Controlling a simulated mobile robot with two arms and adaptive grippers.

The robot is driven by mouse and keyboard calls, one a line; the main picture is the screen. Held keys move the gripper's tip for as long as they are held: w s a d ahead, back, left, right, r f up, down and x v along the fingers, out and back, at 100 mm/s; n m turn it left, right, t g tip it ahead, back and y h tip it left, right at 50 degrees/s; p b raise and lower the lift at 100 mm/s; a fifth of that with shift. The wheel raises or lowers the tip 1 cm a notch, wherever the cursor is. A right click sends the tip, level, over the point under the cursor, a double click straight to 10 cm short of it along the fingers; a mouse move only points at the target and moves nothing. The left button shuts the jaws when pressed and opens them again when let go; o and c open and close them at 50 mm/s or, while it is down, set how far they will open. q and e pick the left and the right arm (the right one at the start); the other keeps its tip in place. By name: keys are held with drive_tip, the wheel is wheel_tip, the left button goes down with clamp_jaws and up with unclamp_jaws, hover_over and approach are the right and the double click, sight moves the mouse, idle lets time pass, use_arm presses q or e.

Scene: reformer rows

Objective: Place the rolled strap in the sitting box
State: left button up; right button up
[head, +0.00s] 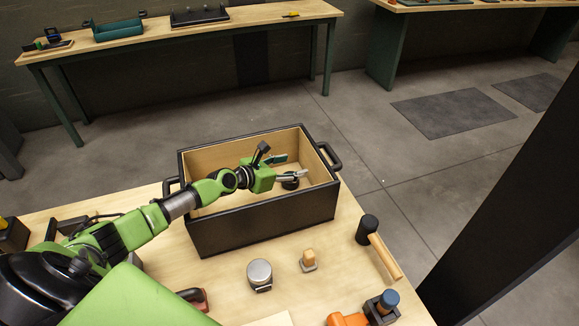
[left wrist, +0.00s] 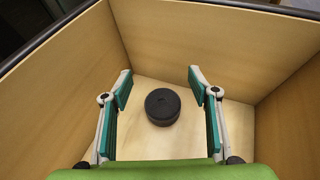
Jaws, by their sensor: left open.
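The sitting box (head: 262,225) is a dark open box with a light wood inside and side handles, standing on the near table. The rolled strap (head: 290,182) is a small black roll inside it. In the left wrist view the strap (left wrist: 162,106) lies on the box floor near the inner walls. My left gripper (head: 292,166) reaches down into the box. In the left wrist view its two fingers (left wrist: 160,85) are spread apart, with the strap seen between them and not touched by either. My right gripper is not in view.
The near table (head: 222,278) holds a round metal tin (head: 260,273), a small wooden-handled piece (head: 308,260), a black-headed mallet (head: 384,255) and an orange tool (head: 348,319) in front of the box. A dark post (head: 500,215) stands at right. Two benches are behind, across open floor.

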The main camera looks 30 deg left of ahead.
use_arm(q)
drive_tip(key=shift+r+p, duration=0.4)
drive_tip(key=shift+r, duration=0.15)
drive_tip(key=p+v, duration=0.1)
drive_tip(key=v, duration=1.1)
drive_tip(key=shift+p, duration=0.3)
